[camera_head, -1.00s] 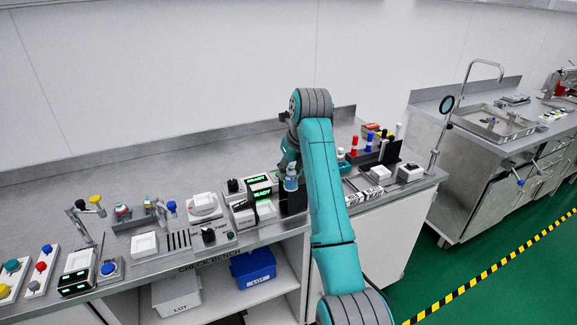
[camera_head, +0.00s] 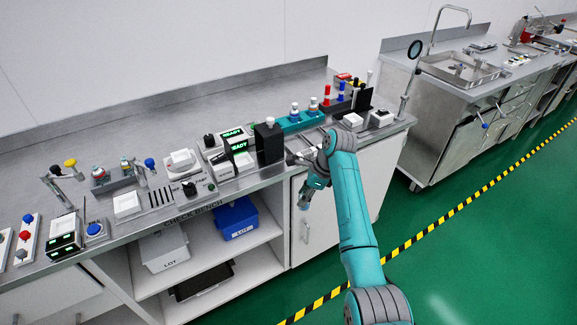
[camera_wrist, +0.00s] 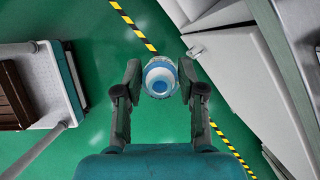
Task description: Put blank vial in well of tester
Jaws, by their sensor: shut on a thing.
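My gripper (camera_head: 306,198) is out in front of the bench's front edge, pointing down before the white cabinet door. In the wrist view my gripper (camera_wrist: 160,80) has its two fingers closed on a round white and blue vial (camera_wrist: 160,75), seen end-on. Its label cannot be read. In the head view the vial is only a small pale tip at the fingers. The likely tester (camera_head: 240,146) is the unit with green READY displays on the bench, left of and above my gripper. I cannot make out its well.
A black box (camera_head: 269,147) with a white top piece stands beside the displays. A teal rack (camera_head: 289,127) holds capped vials behind my arm.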

